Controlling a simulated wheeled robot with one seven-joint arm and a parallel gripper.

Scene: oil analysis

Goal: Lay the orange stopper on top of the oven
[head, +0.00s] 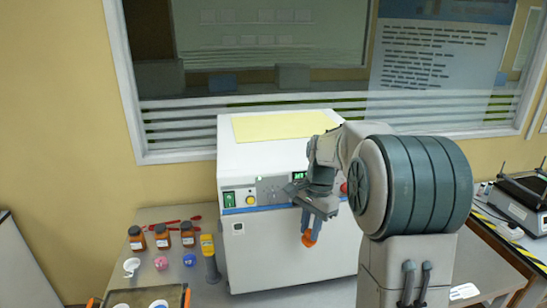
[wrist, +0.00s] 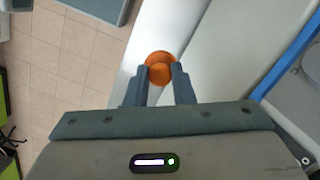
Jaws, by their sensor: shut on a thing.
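The orange stopper (head: 309,238) is held between the fingertips of my gripper (head: 308,222), in front of the oven's white front face. In the wrist view the orange stopper (wrist: 159,66) sits between the two fingers of my gripper (wrist: 159,76), which are shut on it. The oven (head: 285,250) is a white box with a control panel and a green display on its front. A pale yellow mat (head: 280,125) covers much of its top. The stopper is below the level of the oven's top. Part of the oven's right side is hidden behind my arm.
Several brown bottles (head: 162,236), red tools (head: 160,224), a yellow-handled device (head: 209,258) and small pink and blue caps (head: 161,263) stand left of the oven on the bench. A balance-like instrument (head: 520,200) is at the far right. A window (head: 250,80) is behind the oven.

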